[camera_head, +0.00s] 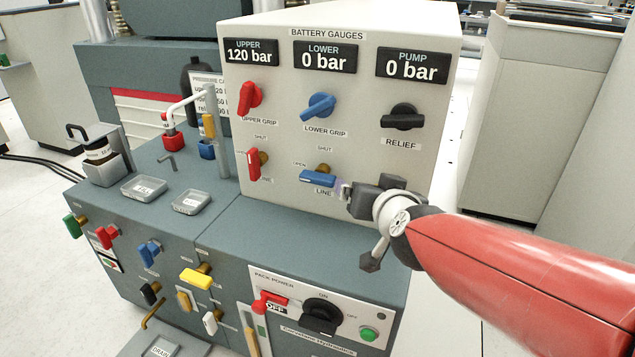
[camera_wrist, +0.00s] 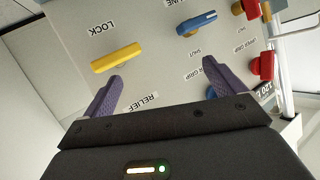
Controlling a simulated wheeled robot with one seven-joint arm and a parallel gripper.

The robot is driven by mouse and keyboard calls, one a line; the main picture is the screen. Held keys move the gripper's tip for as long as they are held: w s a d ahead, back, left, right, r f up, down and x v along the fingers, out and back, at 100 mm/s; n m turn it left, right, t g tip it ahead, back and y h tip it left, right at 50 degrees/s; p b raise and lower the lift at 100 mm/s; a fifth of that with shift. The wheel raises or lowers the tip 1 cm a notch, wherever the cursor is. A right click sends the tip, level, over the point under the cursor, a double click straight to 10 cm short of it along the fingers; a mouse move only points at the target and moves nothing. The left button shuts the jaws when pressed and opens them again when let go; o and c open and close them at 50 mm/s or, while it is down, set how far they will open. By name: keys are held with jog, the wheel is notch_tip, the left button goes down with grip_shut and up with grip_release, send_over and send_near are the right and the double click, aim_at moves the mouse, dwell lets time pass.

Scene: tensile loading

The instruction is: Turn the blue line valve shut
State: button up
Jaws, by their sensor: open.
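The blue line valve (camera_head: 318,179) is on the lower row of the battery gauges panel, under the blue lower grip knob (camera_head: 321,105). Its handle lies roughly level, by the OPEN label at its left; the SHUT label is above it. In the wrist view, which is turned over, the blue line valve (camera_wrist: 197,22) shows at the top, beyond the fingers. My gripper (camera_head: 345,190) is just right of the handle in the head view. In the wrist view my gripper (camera_wrist: 162,84) has its fingers wide apart, with nothing between them.
A yellow lock handle (camera_wrist: 117,57) is near one finger; my gripper hides it in the head view. The red line valve (camera_head: 254,164) is left of the blue one. The black relief knob (camera_head: 402,117) is above my gripper. The bench top (camera_head: 300,225) lies below the panel.

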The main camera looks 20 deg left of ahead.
aim_at(316, 183)
jog(key=a+f+m+t+h, duration=0.1)
jog(key=a+f+t+h, duration=0.2)
jog(key=a, duration=0.4)
jog(key=a+f+m+t+h, duration=0.2)
jog(key=a+f+h, duration=0.15)
jog(key=a, duration=0.35)
jog(key=w, duration=0.5)
jog(key=w+d+r, duration=0.1)
jog(key=w, duration=0.1)
jog(key=shift+w, duration=0.15)
jog(key=shift+c, duration=0.2)
jog(key=shift+d, duration=0.1)
jog(key=c, duration=0.9)
